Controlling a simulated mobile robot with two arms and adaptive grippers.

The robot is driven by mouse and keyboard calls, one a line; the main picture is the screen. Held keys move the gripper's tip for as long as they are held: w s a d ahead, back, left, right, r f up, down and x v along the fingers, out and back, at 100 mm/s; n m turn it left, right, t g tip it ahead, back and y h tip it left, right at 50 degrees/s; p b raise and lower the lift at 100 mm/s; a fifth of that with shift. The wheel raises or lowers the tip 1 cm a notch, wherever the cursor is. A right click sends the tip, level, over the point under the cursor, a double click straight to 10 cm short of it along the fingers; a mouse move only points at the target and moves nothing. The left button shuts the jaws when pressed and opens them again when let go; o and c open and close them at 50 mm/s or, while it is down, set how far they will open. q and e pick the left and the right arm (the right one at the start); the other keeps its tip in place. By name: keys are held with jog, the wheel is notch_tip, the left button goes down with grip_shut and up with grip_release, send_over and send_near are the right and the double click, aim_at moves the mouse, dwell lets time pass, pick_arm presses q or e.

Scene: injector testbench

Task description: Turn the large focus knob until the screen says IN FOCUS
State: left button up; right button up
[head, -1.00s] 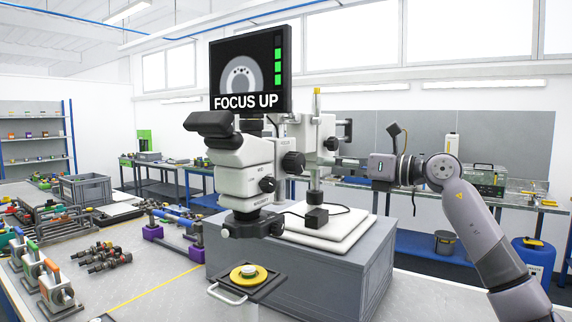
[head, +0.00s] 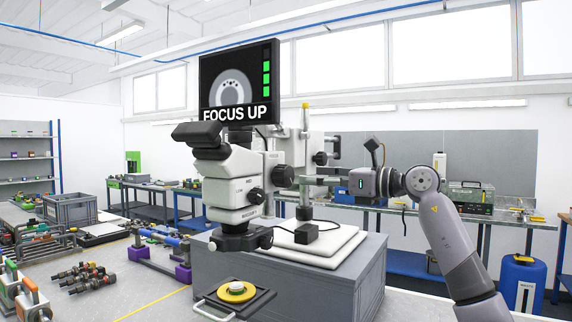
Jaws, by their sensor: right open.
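The microscope (head: 234,180) stands on a grey block, with a screen (head: 238,84) above it. The screen reads FOCUS UP, with a blurred grey ring picture and a column of green bars. A large black focus knob (head: 283,176) sits on the right side of the microscope. A smaller black knob (head: 256,195) sits lower on its body. My right gripper (head: 303,181) reaches in from the right, fingers pointing left, open, with its tips close to the large knob. Whether they touch or surround it I cannot tell. My left gripper is not in view.
Another black knob (head: 320,158) is on the stand behind the gripper's fingers. A yellow round part (head: 236,291) lies on a black tray in front. The grey block (head: 330,285) carries the microscope. Tools and a crate (head: 70,208) are at the left.

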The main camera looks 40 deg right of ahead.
aim_at(290, 175)
jog(key=p+x, duration=0.3)
jog(key=x, duration=0.4)
jog(key=shift+w+a, duration=0.15)
jog(key=shift+w, duration=0.2)
jog(key=shift+w+a+f, duration=0.1)
jog(key=shift+w, duration=0.35)
jog(key=shift+c, duration=0.6)
jog(key=c, duration=1)
jog(key=shift+m+p, duration=0.4)
jog(key=shift+p, duration=0.05)
jog(key=shift+c, duration=0.2)
jog(key=shift+m, duration=0.6)
jog(key=o, duration=1.2)
jog(key=shift+c, duration=0.2)
